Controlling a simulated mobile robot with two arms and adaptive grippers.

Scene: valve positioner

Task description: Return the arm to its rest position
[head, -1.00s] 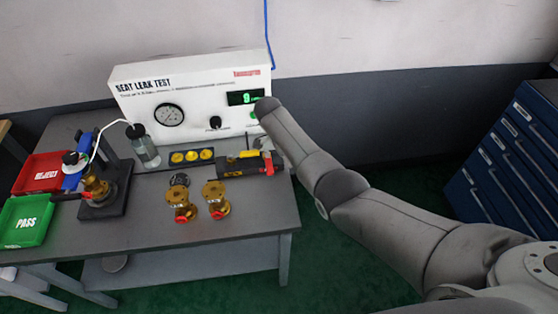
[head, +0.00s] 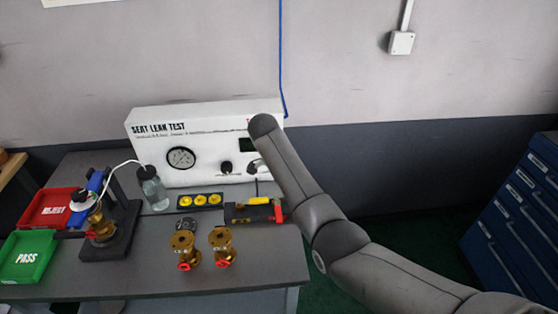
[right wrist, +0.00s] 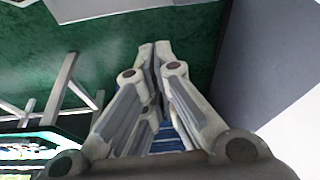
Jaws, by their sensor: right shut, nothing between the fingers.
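My right arm (head: 330,235) reaches in from the right in the head view, and its far end stands in front of the right part of the seat leak test panel (head: 205,145). The arm hides most of the panel's display. In the right wrist view my right gripper (right wrist: 154,48) is shut, its fingertips together with nothing between them. Green floor lies behind the fingers. My left gripper is not in view.
On the grey bench (head: 130,277) stand two brass valves (head: 183,250) (head: 221,246), another valve in a fixture (head: 100,225), a bottle (head: 152,188), a red reject tray (head: 45,208) and a green pass tray (head: 27,257). Blue drawers (head: 520,205) stand at right.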

